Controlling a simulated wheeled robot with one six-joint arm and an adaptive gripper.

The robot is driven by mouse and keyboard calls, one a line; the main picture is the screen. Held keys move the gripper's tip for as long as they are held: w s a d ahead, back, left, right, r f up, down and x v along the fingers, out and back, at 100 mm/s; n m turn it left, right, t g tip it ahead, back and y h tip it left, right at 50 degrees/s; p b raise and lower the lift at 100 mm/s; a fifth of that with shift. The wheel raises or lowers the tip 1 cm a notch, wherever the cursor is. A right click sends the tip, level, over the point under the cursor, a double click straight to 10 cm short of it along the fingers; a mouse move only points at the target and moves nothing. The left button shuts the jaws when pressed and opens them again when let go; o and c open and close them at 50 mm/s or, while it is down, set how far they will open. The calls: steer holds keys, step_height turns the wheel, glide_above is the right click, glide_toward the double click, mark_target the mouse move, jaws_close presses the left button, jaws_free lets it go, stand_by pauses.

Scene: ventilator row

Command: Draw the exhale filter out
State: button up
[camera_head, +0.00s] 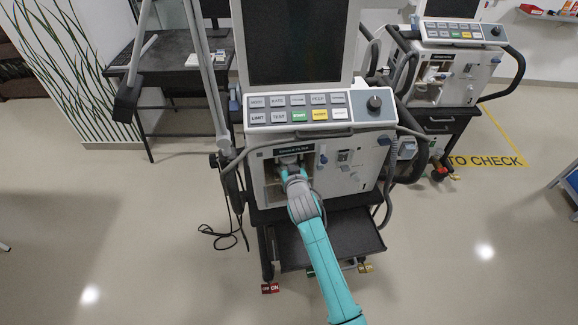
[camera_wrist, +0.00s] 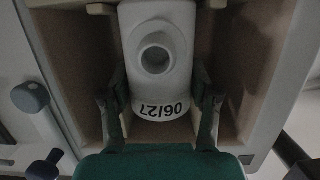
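The exhale filter (camera_wrist: 158,85) is a white cylinder with a round port on its face and a band marked 06/27, upside down in the wrist view. It sits in a tan-walled recess in the front of the near ventilator (camera_head: 345,165). My gripper (camera_wrist: 158,95) reaches into this recess, with one dark finger on each side of the filter. Narrow gaps seem to show between the fingers and the filter, so the gripper looks open around it. In the head view my gripper (camera_head: 291,172) hides most of the filter.
The recess walls (camera_wrist: 238,70) stand close outside both fingers. A blue-grey knob (camera_wrist: 30,97) is left of the recess in the wrist view. A dark shelf (camera_head: 350,235) lies below the ventilator front. A second ventilator (camera_head: 450,75) stands at the back right. Open floor lies in front.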

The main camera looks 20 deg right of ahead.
steer(key=shift+c, duration=1.1)
steer(key=shift+r, duration=0.8)
steer(key=f+v, duration=0.3)
steer(key=v, duration=0.9)
steer(key=shift+s+f, duration=0.15)
steer(key=shift+s, duration=0.55)
steer(key=shift+a+f, duration=0.1)
